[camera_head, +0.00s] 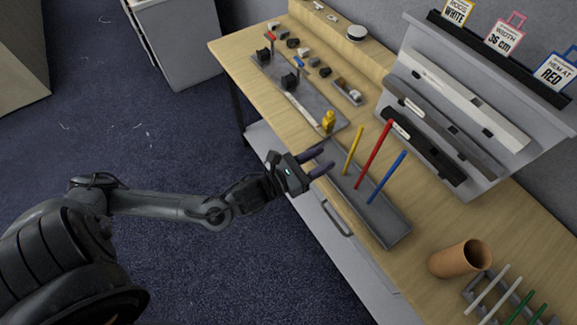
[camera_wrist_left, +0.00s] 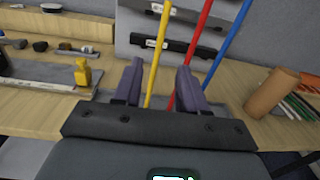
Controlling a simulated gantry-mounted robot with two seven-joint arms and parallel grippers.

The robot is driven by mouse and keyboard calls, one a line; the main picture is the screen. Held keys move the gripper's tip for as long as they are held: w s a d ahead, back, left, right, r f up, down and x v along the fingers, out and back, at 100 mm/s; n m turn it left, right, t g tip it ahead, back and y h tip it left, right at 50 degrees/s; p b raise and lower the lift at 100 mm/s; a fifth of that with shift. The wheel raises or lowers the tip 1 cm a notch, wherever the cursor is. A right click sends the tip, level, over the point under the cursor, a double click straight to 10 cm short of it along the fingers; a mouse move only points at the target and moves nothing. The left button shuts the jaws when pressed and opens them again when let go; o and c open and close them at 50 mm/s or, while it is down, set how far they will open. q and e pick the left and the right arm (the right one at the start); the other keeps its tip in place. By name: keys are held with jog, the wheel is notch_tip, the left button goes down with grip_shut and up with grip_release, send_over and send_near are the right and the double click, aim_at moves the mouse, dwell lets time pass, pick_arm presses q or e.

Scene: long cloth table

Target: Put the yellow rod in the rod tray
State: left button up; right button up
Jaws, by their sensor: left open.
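The yellow rod (camera_head: 353,150) stands upright on a long grey base (camera_head: 385,222), left of a red rod (camera_head: 374,153) and a blue rod (camera_head: 388,177). My left gripper (camera_head: 321,160) is open and empty, a little left of the yellow rod. In the left wrist view the yellow rod (camera_wrist_left: 156,55) shows between the open fingers, beyond them; the red rod (camera_wrist_left: 191,50) lines up with the right finger. A grey slotted tray (camera_head: 469,291) with white and green rods is at the bottom right, partly cut off. My right gripper is not in view.
A brown cup (camera_head: 460,259) lies between the grey base and the slotted tray. A small yellow bottle-like object (camera_head: 328,121) stands left of the rods. A grey stepped rack (camera_head: 480,160) with long bars rises behind them.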

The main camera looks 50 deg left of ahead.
pick_arm(q)
jog(key=s+f+m+g+y, duration=0.1)
jog(key=s+f+m+g, duration=0.3)
jog(key=m, duration=0.8)
jog(key=s+f+m+g+y, duration=0.1)
jog(key=s+f+m+g, duration=0.3)
jog(key=s+m, duration=0.5)
jog(key=s+d+f+m+g+y, duration=0.1)
jog(key=s+f+m+g, duration=0.3)
jog(key=m, duration=1)
jog(key=s+g, duration=0.1)
jog(key=s, duration=0.1)
jog(key=shift+s+f+m+g+y, duration=0.3)
jog(key=shift+m+g+y, duration=0.1)
jog(key=shift+d, duration=0.1)
